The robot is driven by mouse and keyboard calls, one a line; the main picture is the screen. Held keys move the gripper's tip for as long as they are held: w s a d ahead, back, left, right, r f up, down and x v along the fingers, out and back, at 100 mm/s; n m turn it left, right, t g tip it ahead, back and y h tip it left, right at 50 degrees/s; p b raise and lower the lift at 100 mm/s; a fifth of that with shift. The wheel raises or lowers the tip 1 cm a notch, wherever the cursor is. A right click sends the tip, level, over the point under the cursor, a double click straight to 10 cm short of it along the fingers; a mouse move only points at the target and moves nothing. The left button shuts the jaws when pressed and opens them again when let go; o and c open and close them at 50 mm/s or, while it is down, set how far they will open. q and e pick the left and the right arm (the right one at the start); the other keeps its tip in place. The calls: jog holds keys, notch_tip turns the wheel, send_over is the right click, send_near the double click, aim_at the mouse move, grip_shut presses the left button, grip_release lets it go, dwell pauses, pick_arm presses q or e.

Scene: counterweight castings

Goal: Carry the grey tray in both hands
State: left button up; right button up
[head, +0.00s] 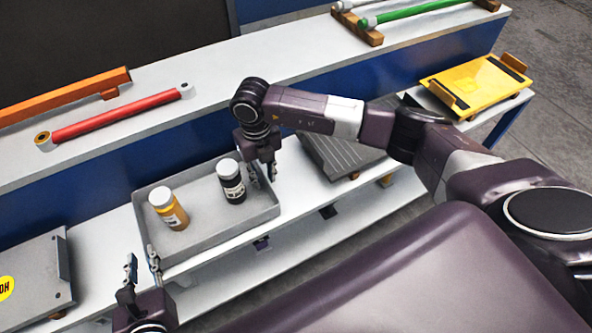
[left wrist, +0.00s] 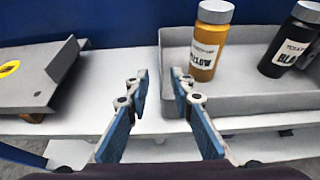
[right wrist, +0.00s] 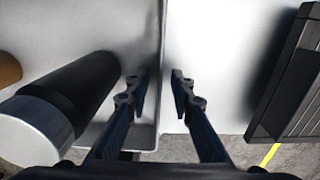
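The grey tray (head: 222,234) rests on the white lower shelf. It holds a bottle of yellow (head: 168,209) with a white cap and a black bottle (head: 231,181), both upright. My left gripper (head: 141,259) is at the tray's left end. In the left wrist view its open fingers (left wrist: 160,90) stand on either side of the tray's left wall, with a gap between them. My right gripper (head: 262,175) is at the right end. In the right wrist view its open fingers (right wrist: 159,86) straddle the right wall, apart from each other.
A grey plate casting (head: 35,280) lies left of the tray, and a ribbed dark grey casting (head: 335,150) lies right of it. A yellow casting (head: 475,85) sits further right. The upper ledge behind holds an orange bar (head: 65,98), a red rod (head: 115,113) and a green rod (head: 415,10).

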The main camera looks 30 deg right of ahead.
pick_arm(q)
jog(key=shift+s+r, duration=0.15)
jog(key=shift+s, duration=0.2)
jog(key=shift+s+r, duration=0.1)
pick_arm(e)
jog(key=shift+r, duration=0.25)
notch_tip(320, 180, up, 12)
jog(key=shift+f, duration=0.25)
pick_arm(q)
jog(key=shift+s, duration=0.1)
pick_arm(e)
jog(key=shift+s+f, duration=0.1)
